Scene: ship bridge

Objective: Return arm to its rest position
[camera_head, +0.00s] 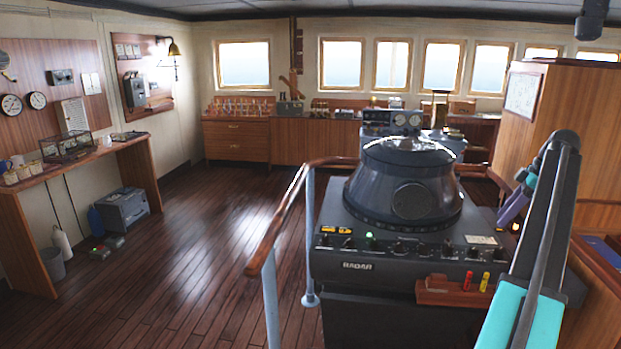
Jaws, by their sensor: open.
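My arm rises from the bottom right corner as a grey and turquoise link (535,260), bends at a dark elbow (562,140) and folds down behind the link. My gripper (506,214) shows as a small purple end at the lower left of the fold, just right of the radar console (375,255). It is small and partly hidden by my arm. The fingers are hard to make out, and I see nothing held in it. I cannot tell how far it is from the console.
A wooden handrail (268,240) on pale posts stands left of the console. A tall wooden cabinet (570,110) stands close behind my arm on the right. A small rack (445,291) with red and yellow pens is near the link.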

